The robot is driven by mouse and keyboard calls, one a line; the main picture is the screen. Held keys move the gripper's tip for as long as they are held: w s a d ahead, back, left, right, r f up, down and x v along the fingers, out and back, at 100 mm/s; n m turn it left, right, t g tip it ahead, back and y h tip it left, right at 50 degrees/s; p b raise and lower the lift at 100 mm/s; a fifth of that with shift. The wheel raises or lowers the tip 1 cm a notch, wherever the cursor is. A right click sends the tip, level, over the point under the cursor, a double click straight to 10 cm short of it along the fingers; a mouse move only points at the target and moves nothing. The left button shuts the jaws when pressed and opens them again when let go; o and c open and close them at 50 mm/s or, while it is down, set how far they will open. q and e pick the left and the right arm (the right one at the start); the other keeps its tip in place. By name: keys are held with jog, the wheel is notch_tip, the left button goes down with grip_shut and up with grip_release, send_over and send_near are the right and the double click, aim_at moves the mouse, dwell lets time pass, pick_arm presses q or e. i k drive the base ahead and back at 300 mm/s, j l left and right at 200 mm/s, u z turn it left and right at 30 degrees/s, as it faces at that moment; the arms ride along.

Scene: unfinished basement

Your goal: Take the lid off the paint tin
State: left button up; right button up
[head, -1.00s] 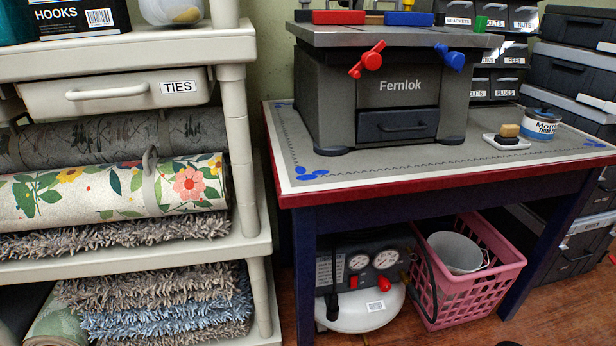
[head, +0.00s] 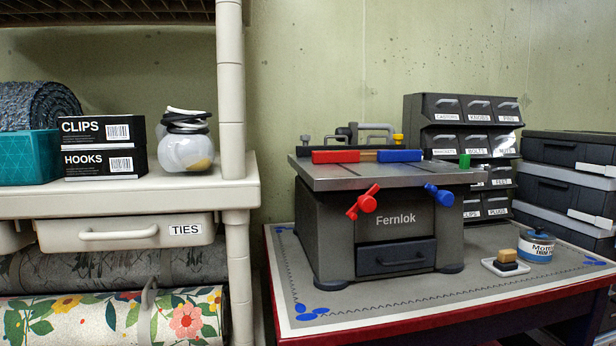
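The paint tin (head: 537,246) stands upright on the right part of the table, in the head view. It is small, with a white and blue label whose print is partly readable. Its top is blue and has a small dark piece on it; the lid's edge is too small to make out. Neither of my grippers is in view.
The tin stands on a grey-topped table (head: 450,292) beside a small tray (head: 505,267) holding a sponge-like block (head: 508,254). A Fernlok machine (head: 365,235) fills the table's left part. Labelled drawers (head: 463,140) and stacked dark cases (head: 565,183) stand behind. A shelf (head: 130,196) is at left.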

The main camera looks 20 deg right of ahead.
aim_at(537, 234)
jog(key=l+z, duration=0.1)
jog(key=z, duration=1.85)
